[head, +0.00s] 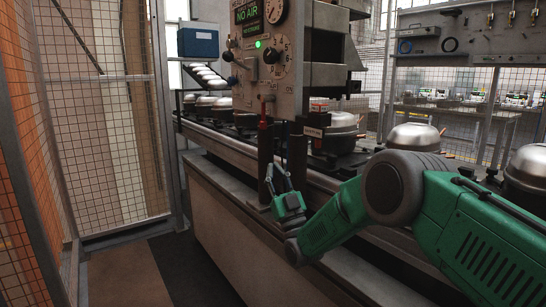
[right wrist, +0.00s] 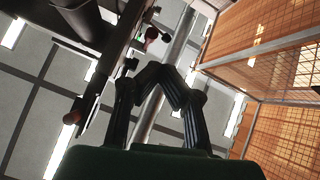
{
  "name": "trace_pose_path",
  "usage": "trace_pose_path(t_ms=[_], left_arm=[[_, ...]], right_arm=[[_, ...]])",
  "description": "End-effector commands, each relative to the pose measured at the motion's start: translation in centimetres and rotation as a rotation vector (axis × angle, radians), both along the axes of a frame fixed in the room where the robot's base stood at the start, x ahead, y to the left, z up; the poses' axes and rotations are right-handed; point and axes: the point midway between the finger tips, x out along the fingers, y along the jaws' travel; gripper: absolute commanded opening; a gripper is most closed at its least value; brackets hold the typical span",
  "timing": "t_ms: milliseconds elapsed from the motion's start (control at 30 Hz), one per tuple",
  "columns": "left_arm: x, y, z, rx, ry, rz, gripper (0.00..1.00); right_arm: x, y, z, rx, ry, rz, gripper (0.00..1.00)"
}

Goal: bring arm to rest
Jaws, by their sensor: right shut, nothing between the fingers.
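My green right arm comes in from the right in the head view. Its gripper (head: 277,176) points upward, in front of the side of the conveyor line. The gripper is shut and empty. In the right wrist view the two dark fingers of the right gripper (right wrist: 161,74) lean together and meet at their tips, with nothing between them. The wrist camera looks up toward the ceiling. My left gripper is in neither view.
A control panel (head: 270,62) with a gauge and a "NO AIR" display stands above the gripper. Silver-domed compressors (head: 413,136) sit along the conveyor (head: 225,143). A wire-mesh fence (head: 110,140) stands at left. The floor (head: 125,277) between looks clear.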

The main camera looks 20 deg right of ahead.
Motion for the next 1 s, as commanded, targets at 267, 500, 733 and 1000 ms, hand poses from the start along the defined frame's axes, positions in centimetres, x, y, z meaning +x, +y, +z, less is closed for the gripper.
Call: trace_pose_path(t_ms=[267, 500, 733, 1000], left_arm=[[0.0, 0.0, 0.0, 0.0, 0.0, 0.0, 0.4], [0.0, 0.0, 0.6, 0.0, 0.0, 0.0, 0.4], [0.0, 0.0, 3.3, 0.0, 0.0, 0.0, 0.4], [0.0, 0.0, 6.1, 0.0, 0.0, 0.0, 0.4]], right_arm=[[-0.1, 0.0, -0.3, 0.0, -0.002, 0.0, 0.0], [-0.1, 0.2, -2.2, -0.009, 0.087, 0.007, 0.0], [-3.9, 0.6, -15.4, -0.059, 0.647, 0.025, 0.0], [-18.6, -1.8, -29.6, -0.11, 1.356, -0.004, 0.0]])
